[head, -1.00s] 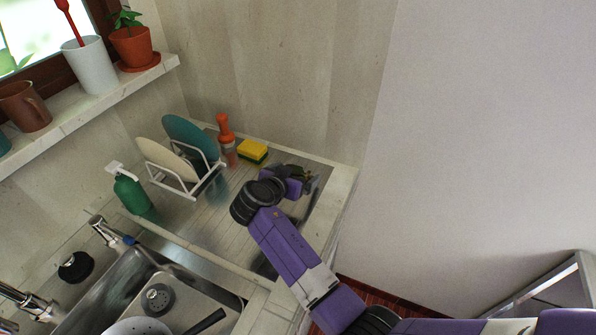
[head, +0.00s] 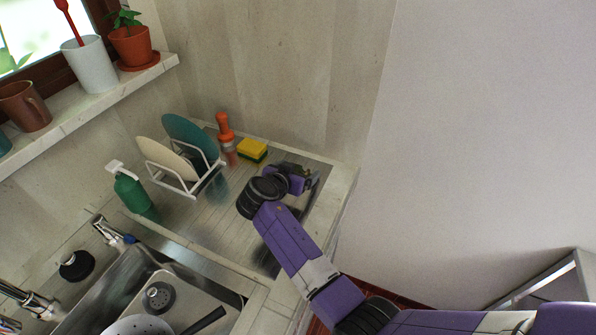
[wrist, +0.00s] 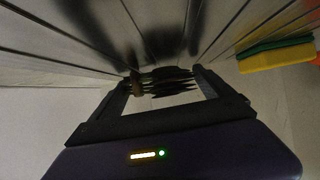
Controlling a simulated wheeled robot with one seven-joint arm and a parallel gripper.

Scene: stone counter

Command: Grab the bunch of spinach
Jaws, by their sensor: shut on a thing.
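The bunch of spinach (wrist: 167,82) shows in the wrist view as a dark, leafy clump between my fingertips. My gripper (wrist: 166,78) is shut on it, with one finger on each side. In the head view my gripper (head: 312,181) is low over the right end of the metal drainboard, and my own wrist hides most of the spinach. I cannot tell whether the spinach is clear of the surface.
A yellow and green sponge (head: 252,150) lies behind my gripper, and it also shows in the wrist view (wrist: 277,56). An orange-topped bottle (head: 225,135), a dish rack with plates (head: 190,180) and a green soap bottle (head: 130,190) stand to the left. The sink is nearer.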

